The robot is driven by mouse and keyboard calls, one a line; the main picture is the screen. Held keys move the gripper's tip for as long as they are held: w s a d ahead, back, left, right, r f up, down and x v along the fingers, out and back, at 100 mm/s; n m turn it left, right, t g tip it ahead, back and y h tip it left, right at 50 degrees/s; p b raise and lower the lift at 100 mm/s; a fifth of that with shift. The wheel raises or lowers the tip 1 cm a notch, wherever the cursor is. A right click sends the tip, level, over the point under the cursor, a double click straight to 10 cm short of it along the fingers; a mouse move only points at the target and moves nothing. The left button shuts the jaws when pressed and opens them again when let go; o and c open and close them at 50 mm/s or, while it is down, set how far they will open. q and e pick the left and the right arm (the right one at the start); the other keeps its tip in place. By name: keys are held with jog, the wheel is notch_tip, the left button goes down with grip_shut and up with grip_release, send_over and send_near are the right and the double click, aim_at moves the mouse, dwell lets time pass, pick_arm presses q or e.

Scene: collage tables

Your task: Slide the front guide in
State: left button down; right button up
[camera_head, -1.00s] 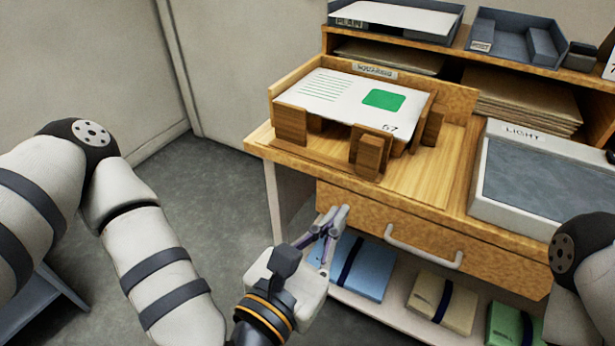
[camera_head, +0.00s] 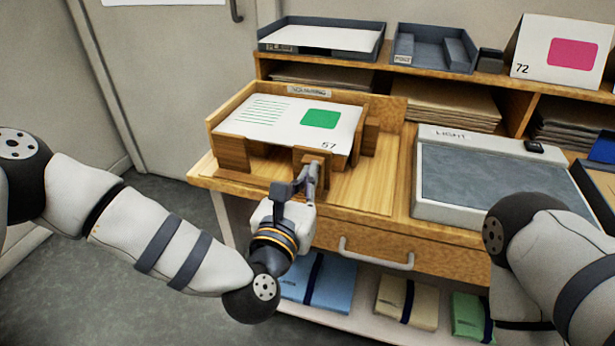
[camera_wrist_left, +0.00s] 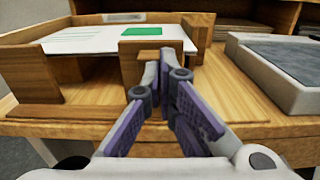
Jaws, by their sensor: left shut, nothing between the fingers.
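The front guide (camera_wrist_left: 140,58) is a wooden block at the front of the squaring tray (camera_head: 228,103); it also shows in the head view (camera_head: 312,155). A white sheet (camera_head: 262,112) with a green patch and the number 67 lies in the tray, above the guide blocks. My left gripper (camera_head: 311,168) is shut and empty, its fingertips close in front of the front guide. In the left wrist view the fingertips (camera_wrist_left: 158,62) overlap the guide's right part; I cannot tell whether they touch it. My right gripper is out of view.
A light box (camera_head: 430,205) stands to the right on the bench. The drawer handle (camera_head: 375,254) sticks out below the bench top. Grey trays (camera_head: 318,49) stand on the shelf behind. Bare wood is free right of the squaring tray.

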aim_at(316, 156)
pick_arm(q)
jog(key=b+x, duration=0.1)
jog(key=x, duration=0.2)
jog(key=b+x, duration=0.1)
jog(key=shift+w+d+f+b, duration=0.15)
jog(key=shift+w+f+b, duration=0.15)
jog(key=shift+w+f, duration=0.1)
jog(key=shift+w+r, duration=0.15)
jog(key=shift+r, duration=0.4)
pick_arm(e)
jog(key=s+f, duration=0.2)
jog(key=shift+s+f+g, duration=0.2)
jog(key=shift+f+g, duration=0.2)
